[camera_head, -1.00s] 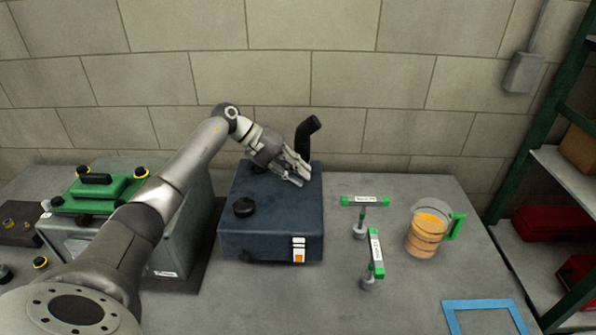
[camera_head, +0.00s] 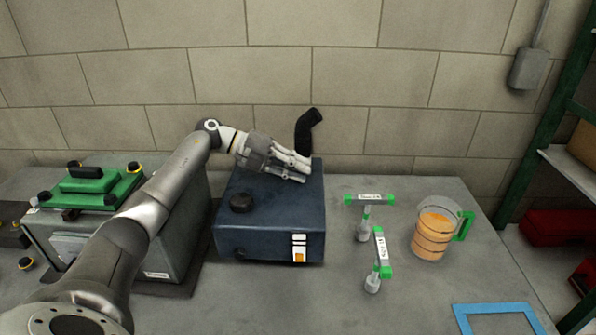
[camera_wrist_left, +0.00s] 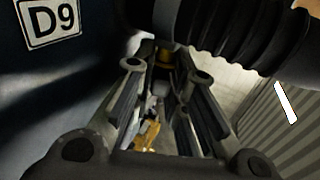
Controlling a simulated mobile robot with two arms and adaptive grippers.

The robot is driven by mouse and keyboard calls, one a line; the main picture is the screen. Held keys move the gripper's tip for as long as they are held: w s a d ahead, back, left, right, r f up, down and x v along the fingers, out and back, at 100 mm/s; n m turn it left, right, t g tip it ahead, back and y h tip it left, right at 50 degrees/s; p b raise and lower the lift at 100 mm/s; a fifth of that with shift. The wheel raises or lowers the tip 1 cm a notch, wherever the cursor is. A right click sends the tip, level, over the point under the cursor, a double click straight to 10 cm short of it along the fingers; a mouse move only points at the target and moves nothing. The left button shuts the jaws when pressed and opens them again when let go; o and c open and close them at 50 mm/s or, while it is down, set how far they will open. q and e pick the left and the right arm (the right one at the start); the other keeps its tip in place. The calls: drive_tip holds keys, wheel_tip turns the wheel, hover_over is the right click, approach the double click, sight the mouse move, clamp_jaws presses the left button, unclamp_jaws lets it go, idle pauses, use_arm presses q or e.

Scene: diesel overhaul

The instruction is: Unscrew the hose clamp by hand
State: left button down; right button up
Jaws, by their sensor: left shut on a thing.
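A black hose (camera_head: 308,130) rises behind the right rear corner of the dark blue box (camera_head: 270,220). My left gripper (camera_head: 304,172) is at that corner, just in front of the hose's lower part. In the left wrist view the ribbed black hose (camera_wrist_left: 235,30) crosses the top right. The gripper's fingers (camera_wrist_left: 165,72) are closed about a small dark and yellow piece (camera_wrist_left: 165,59) beside the hose, which looks like the hose clamp's screw knob. The clamp's band is mostly hidden. My right gripper is not in view.
A grey case with a green top (camera_head: 100,188) stands left. Two green-handled tools (camera_head: 369,198) (camera_head: 380,255) and a jug of orange liquid (camera_head: 433,236) stand right. A blue frame (camera_head: 495,308) lies at the front right.

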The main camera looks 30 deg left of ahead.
use_arm(q)
drive_tip(key=c, duration=1.7)
unclamp_jaws()
drive_tip(key=shift+c, duration=0.2)
drive_tip(key=shift+a, duration=0.1)
drive_tip(key=v, duration=1.2)
